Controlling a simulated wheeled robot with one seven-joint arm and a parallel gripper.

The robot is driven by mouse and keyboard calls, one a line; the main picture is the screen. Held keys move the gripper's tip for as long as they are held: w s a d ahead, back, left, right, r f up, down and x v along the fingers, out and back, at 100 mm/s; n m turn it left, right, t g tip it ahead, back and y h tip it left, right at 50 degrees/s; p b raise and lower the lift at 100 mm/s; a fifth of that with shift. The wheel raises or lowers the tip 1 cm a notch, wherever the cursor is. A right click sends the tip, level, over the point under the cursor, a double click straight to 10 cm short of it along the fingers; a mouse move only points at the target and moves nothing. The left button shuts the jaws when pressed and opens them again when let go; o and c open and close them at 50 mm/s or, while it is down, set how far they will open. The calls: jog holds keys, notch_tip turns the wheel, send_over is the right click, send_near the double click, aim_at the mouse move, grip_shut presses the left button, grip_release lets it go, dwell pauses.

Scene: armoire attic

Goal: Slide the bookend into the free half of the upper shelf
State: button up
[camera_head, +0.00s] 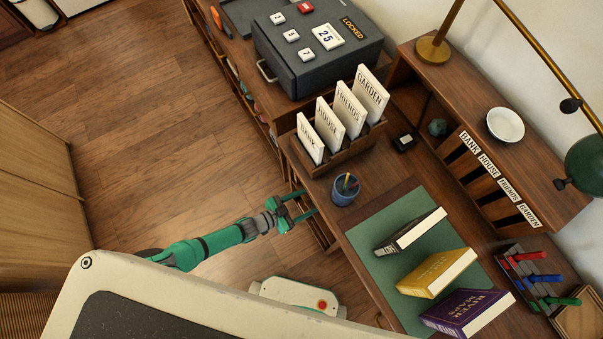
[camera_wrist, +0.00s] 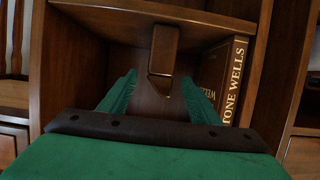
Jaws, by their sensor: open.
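In the wrist view, a brown wooden piece that looks like the bookend (camera_wrist: 163,48) stands in a dark wooden shelf compartment (camera_wrist: 75,75). Its narrow upright is centred between my gripper's two green fingers. My gripper (camera_wrist: 158,98) is open, with a finger on each side and a gap to the piece. A dark book lettered "STONE WELLS" (camera_wrist: 233,80) stands upright at the right of the compartment. In the head view, my gripper (camera_head: 309,203) is at the desk's front side; the bookend is hidden there. I cannot tell which shelf level this is.
A shelf board (camera_wrist: 130,10) lies close above, and side walls bound the compartment. On the desk above are a blue pen cup (camera_head: 344,193), a card rack (camera_head: 345,150) and several books on a green mat (camera_head: 375,225). The floor (camera_head: 150,140) is clear.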

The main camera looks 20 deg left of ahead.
jog(key=x, duration=0.8)
jog(key=shift+w+d, duration=0.1)
